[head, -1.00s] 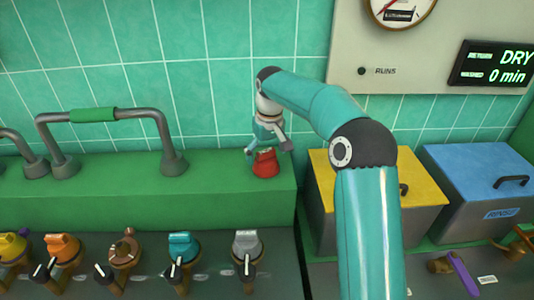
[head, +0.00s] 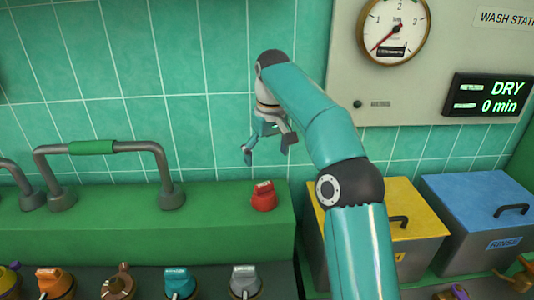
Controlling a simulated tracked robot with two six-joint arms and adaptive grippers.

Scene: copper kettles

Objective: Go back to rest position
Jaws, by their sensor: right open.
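My right gripper (head: 268,148) is open and empty, with its fingers pointing down. It hangs above a small red knob-like object (head: 263,196) on the green ledge (head: 225,215), with a visible gap between them. My right arm comes up from the bottom of the picture and bends left toward the tiled wall. My left gripper is not in view.
A grey rail with a green grip (head: 92,147) stands on the ledge at left. Several coloured valve knobs line the front below. A yellow-lidded box (head: 412,215) and a blue-lidded box (head: 480,190) stand at right. A gauge panel (head: 440,60) is on the wall.

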